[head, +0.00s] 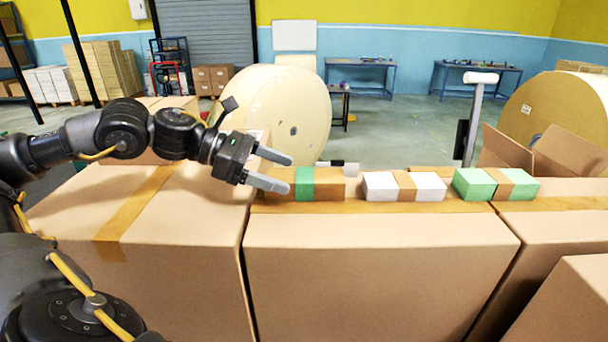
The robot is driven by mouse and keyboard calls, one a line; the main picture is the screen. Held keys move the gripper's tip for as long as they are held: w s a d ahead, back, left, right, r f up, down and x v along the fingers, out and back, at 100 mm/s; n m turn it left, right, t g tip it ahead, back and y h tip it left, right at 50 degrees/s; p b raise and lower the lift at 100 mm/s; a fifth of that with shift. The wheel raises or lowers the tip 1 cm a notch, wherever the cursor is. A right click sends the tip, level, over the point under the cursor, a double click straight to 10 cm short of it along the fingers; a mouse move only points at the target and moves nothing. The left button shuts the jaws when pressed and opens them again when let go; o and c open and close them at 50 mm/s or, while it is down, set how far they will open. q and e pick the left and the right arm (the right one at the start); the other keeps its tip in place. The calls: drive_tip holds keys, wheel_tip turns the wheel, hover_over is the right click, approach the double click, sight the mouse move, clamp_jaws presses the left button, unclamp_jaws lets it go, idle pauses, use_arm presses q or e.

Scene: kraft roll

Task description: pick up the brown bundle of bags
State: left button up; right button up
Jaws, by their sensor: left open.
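The brown bundle of bags (329,186) lies on top of a large cardboard box, with a green band around its middle. My left gripper (289,173) is open at the bundle's left end. Its two fingers point right toward the bundle, and the near finger overlaps the bundle's left part in the picture. I cannot tell whether the fingers touch it. My right gripper is not in view.
A white bundle (380,187) and a green bundle (470,187), each with a brown band, lie in a row to the right. The large cardboard box (370,270) carries the row. An open carton (505,150) stands at the right. A large paper roll (275,115) stands behind.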

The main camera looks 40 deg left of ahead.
sight(291, 175)
use_arm(q)
drive_tip(key=p+x, duration=0.2)
drive_tip(key=x, duration=0.1)
drive_tip(key=shift+w+r, duration=0.15)
drive_tip(key=shift+w, duration=0.05)
drive_tip(key=shift+d+f, duration=0.1)
drive_tip(key=shift+f, duration=0.15)
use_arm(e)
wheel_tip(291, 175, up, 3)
use_arm(q)
drive_tip(key=shift+c, duration=0.4)
